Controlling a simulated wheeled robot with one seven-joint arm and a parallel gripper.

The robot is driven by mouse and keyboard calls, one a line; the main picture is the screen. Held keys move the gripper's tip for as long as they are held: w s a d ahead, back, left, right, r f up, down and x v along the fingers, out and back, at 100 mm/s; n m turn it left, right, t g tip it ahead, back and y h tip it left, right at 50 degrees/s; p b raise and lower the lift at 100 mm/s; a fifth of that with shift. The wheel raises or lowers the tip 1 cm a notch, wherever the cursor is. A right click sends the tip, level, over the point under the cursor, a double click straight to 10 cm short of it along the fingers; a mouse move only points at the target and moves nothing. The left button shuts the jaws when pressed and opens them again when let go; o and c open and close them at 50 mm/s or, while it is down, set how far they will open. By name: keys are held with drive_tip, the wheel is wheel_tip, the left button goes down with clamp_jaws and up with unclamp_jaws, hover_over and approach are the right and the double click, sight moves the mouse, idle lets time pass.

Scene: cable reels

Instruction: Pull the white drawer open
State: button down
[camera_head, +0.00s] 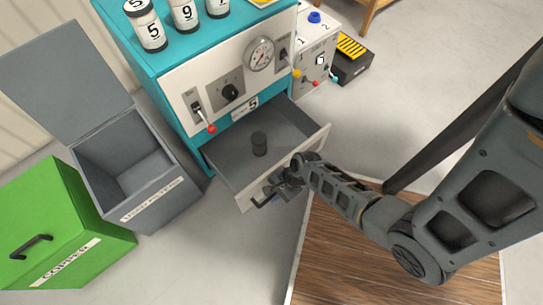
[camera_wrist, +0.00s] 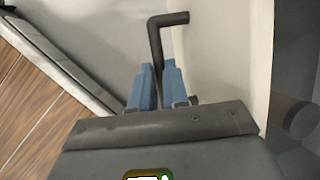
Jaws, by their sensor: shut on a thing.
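The white drawer (camera_head: 317,148) sits low in the teal cabinet and stands pulled out, so its grey inside shows. A black bar handle (camera_head: 262,202) is on the drawer's white front. My gripper (camera_head: 281,187) is at this handle, at the drawer's front. In the wrist view the blue fingers (camera_wrist: 154,86) are shut around the black handle (camera_wrist: 157,40), whose bent end sticks out beyond them. The white drawer front (camera_wrist: 228,60) is beside the fingers there.
The teal cabinet (camera_head: 180,112) has a gauge, switches and labelled jars on top. An open grey bin (camera_head: 110,210) and a green box (camera_head: 60,215) stand to the left. Grey floor is clear before the drawer.

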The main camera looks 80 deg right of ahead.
drive_tip(key=c, duration=1.1)
unclamp_jaws()
drive_tip(key=p+v, duration=0.3)
drive_tip(key=v, duration=0.4)
drive_tip(key=shift+s+r, duration=0.2)
drive_tip(key=shift+r, duration=0.15)
